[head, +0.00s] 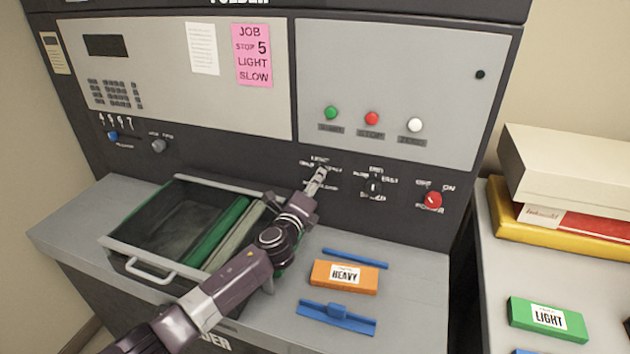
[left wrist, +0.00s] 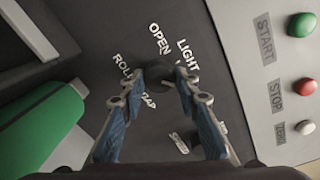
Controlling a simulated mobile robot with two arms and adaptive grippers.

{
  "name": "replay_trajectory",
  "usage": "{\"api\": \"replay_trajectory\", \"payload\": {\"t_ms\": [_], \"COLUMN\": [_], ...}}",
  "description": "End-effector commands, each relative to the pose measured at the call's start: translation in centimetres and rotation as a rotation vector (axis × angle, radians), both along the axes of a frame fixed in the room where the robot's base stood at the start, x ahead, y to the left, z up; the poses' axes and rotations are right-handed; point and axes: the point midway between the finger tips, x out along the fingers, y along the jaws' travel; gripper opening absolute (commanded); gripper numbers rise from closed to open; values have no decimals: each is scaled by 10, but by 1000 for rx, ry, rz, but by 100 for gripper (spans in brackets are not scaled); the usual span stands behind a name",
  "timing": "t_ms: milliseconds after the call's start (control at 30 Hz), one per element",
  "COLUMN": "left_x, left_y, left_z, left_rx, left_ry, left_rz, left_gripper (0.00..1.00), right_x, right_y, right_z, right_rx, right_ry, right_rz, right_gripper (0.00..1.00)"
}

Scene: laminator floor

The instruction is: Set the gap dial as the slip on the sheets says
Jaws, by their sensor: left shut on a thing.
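The roller gap dial (left wrist: 158,70) is a dark knob on the machine's front, with the words LIGHT, OPEN and ROLLER GAP around it in the left wrist view. My left gripper (head: 317,182) reaches it from the front left, and in the left wrist view its two fingers (left wrist: 163,82) are closed on the knob. The fingers cover part of the knob and some lettering, so I cannot tell where it points. A pink slip (head: 252,55) on the upper panel reads JOB, STOP 5, LIGHT, SLOW. My right gripper is not in view.
Right of the dial are a speed dial (head: 374,187) and a red power knob (head: 433,200). An orange HEAVY block (head: 344,277) lies on the ledge between blue pieces. A green LIGHT block (head: 548,319) lies at right.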

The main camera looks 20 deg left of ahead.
Motion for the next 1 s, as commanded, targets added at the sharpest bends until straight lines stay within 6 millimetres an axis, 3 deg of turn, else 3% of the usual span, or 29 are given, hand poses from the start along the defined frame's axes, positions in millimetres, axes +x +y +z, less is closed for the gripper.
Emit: {"api": "replay_trajectory", "payload": {"t_ms": [400, 967, 1000], "left_x": [0, -1, -1], "left_y": [-1, -1, -1], "left_z": [-2, -3, -3], "left_rx": [195, 225, 225], "left_ry": [-4, -4, -4], "left_rz": [-2, -2, -2], "left_gripper": [5, 5, 32], "right_x": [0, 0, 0], "right_y": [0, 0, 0], "right_z": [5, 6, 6], "right_rx": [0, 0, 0], "right_ry": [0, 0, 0], "right_rz": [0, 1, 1], "right_gripper": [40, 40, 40]}}
